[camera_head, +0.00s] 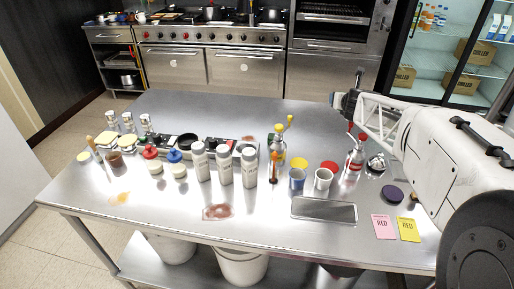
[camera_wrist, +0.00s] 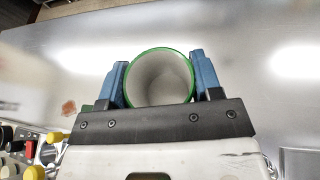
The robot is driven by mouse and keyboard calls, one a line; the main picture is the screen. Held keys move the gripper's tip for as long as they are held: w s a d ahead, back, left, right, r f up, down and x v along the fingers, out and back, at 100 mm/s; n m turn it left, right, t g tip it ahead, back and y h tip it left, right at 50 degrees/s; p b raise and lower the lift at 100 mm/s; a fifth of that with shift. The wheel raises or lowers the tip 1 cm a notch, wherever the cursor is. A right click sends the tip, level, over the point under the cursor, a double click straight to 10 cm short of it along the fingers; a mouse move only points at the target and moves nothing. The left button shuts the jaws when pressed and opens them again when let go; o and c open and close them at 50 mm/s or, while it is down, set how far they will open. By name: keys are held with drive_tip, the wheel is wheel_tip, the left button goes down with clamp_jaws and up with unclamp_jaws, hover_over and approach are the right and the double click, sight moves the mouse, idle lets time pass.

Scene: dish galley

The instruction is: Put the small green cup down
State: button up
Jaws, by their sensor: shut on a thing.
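The small green cup (camera_wrist: 160,77) is in my gripper in the wrist view. I look down into its pale inside, ringed by a green rim. The blue fingers of my gripper (camera_wrist: 161,80) stand on either side of it. In the head view my gripper (camera_head: 345,100) is at the far right part of the steel table (camera_head: 250,115), and the cup cannot be made out there. In the wrist view, bare steel tabletop lies around the cup. I cannot tell whether its base touches the table.
A blue cup (camera_head: 296,181) and a white cup (camera_head: 323,179) stand near the middle right. A red-topped bottle (camera_head: 354,160) stands below my arm. The table's far part is clear.

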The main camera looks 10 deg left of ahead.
drive_tip(key=s+a+n+y, duration=0.2)
drive_tip(key=a, duration=0.1)
drive_tip(key=n+g+y, duration=0.4)
drive_tip(key=n+y, duration=0.1)
hover_over(301, 155)
drive_tip(key=shift+s+d+f, duration=0.2)
drive_tip(key=shift+s+f, duration=0.2)
drive_tip(key=shift+f, duration=0.1)
drive_tip(key=shift+f, duration=0.1)
wheel_tip(301, 155, down, 14)
drive_tip(key=shift+r, duration=0.2)
drive_tip(key=shift+w+a, duration=0.25)
drive_tip(key=shift+w, duration=0.05)
idle(0.5)
